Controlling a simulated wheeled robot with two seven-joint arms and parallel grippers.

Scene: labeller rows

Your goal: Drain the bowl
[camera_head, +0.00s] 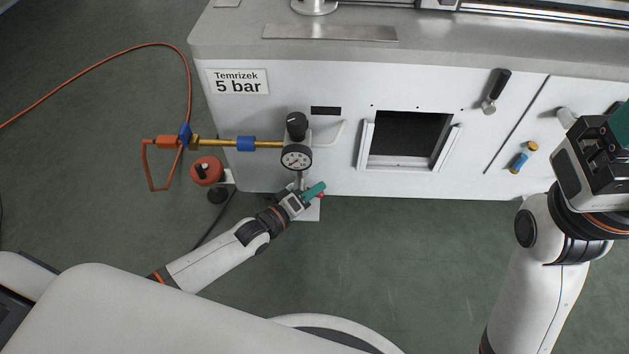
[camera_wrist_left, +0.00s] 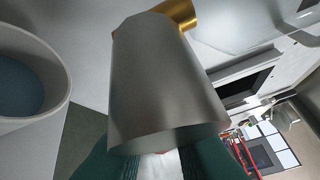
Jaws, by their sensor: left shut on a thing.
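The regulator with its black knob (camera_head: 297,125) and round gauge (camera_head: 296,158) hangs on the white machine front. In the left wrist view the metal bowl (camera_wrist_left: 165,85) is a grey cylinder under a brass fitting (camera_wrist_left: 178,12). My left gripper (camera_head: 314,191) is below the gauge, its green fingers shut at the bowl's lower end. What they hold is mostly hidden; a trace of red shows between the fingers in the left wrist view (camera_wrist_left: 160,153). My right gripper (camera_head: 618,125) is at the right edge, partly cut off; its jaw state is unclear.
A brass pipe with a blue collar (camera_head: 245,144) runs left to a blue handle (camera_head: 184,135) and an orange hose (camera_head: 100,62). A red knob (camera_head: 207,170) is below. A square opening (camera_head: 408,135) and a black lever (camera_head: 497,85) are to the right. A white-rimmed round thing (camera_wrist_left: 62,75) is beside the bowl.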

